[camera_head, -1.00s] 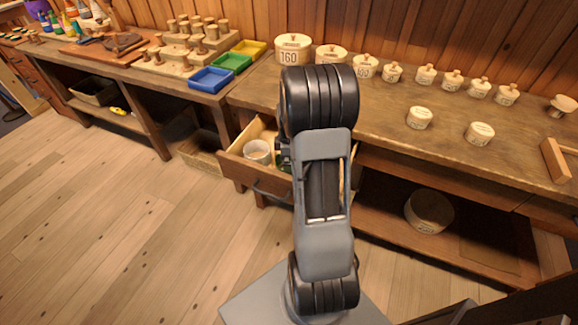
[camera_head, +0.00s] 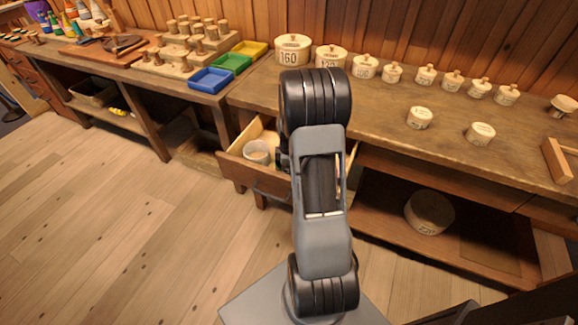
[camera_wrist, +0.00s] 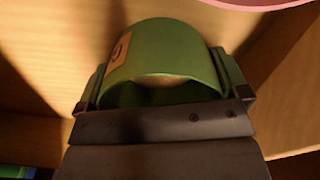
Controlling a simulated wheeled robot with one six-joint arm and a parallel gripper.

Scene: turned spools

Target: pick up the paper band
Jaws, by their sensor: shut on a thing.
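The paper band is a green ring (camera_wrist: 165,45) with a tan label on its side, seen in the wrist view. My gripper (camera_wrist: 166,92) has a finger on each side of the ring and is shut on it. Wooden drawer surfaces lie behind and around the ring; I cannot tell whether it touches the drawer's bottom. In the head view my own arm hides the gripper and the green ring.
The open drawer (camera_head: 236,168) juts out under the bench, with a pale round band (camera_head: 257,151) inside. A pink rim (camera_wrist: 262,3) shows at the wrist view's top edge. Several lidded tins, such as the 160 tin (camera_head: 293,50), stand on the bench (camera_head: 380,100).

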